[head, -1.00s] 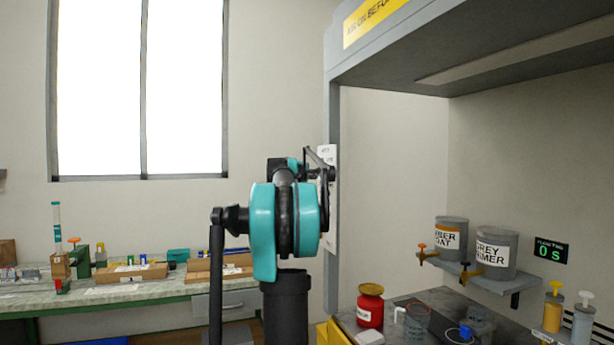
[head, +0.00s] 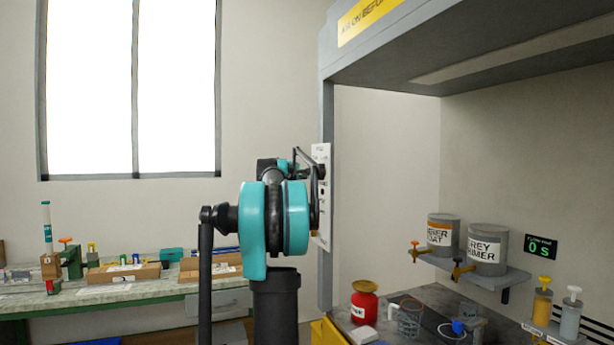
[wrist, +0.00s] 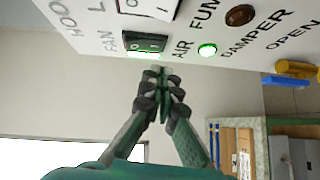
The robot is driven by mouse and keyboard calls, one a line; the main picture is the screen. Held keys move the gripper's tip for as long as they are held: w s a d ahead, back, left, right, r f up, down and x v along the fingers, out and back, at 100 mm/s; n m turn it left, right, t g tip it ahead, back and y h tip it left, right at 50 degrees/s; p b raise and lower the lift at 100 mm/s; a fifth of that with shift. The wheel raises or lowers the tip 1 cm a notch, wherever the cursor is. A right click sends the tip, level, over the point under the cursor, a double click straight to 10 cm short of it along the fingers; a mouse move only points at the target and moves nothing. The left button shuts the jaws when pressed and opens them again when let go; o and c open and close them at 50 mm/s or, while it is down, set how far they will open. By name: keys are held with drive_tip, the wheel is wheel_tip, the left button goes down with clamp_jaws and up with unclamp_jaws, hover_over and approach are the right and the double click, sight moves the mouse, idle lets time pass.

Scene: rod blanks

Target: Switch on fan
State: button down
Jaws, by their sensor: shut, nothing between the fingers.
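The white control panel (head: 321,200) is fixed to the hood's left post and fills the top of the wrist view (wrist: 90,25). The fan switch (wrist: 145,44), beside the label FAN, is a rocker marked 0 and 1 and glows green. A green lamp (wrist: 207,50) by the label AIR is lit. My gripper (wrist: 161,72) is shut and empty, its tips just below the fan switch in the wrist view; I cannot tell whether they touch it.
The hood (head: 440,60) overhangs a bench with a red can (head: 364,308) and a beaker (head: 408,318). A display (head: 540,246) reads 0 S. A workbench (head: 130,293) stands left.

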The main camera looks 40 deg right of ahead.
drive_tip(key=f+v, duration=0.2)
drive_tip(key=v, duration=0.8)
drive_tip(key=shift+w+a, duration=0.2)
drive_tip(key=shift+a, duration=0.5)
drive_tip(key=s+a+f+m+g+y, duration=0.1)
drive_tip(key=s+a+f+m+y, duration=0.15)
drive_tip(key=s+a+f, duration=0.95)
drive_tip(key=s+a+f+m+g+y, duration=0.15)
drive_tip(key=a+f+y, duration=0.45)
drive_tip(key=f, duration=1.1)
drive_tip(key=s+a+f+m+g+y, duration=0.1)
drive_tip(key=s+a+f+y, duration=0.1)
drive_tip(key=s+a+f, duration=0.85)
drive_tip(key=s+a+f+y, duration=0.2)
drive_tip(key=s+a+f, duration=0.3)
drive_tip(key=a+f, duration=0.1)
drive_tip(key=s+a+f+g+y, duration=0.1)
drive_tip(key=s+a+f+y, duration=0.1)
drive_tip(key=s+a+f, duration=0.3)
wheel_tip(320, 180, down, 4)
drive_tip(key=shift+a+f, duration=0.1)
drive_tip(key=shift+a, duration=0.4)
drive_tip(key=shift+a, duration=0.1)
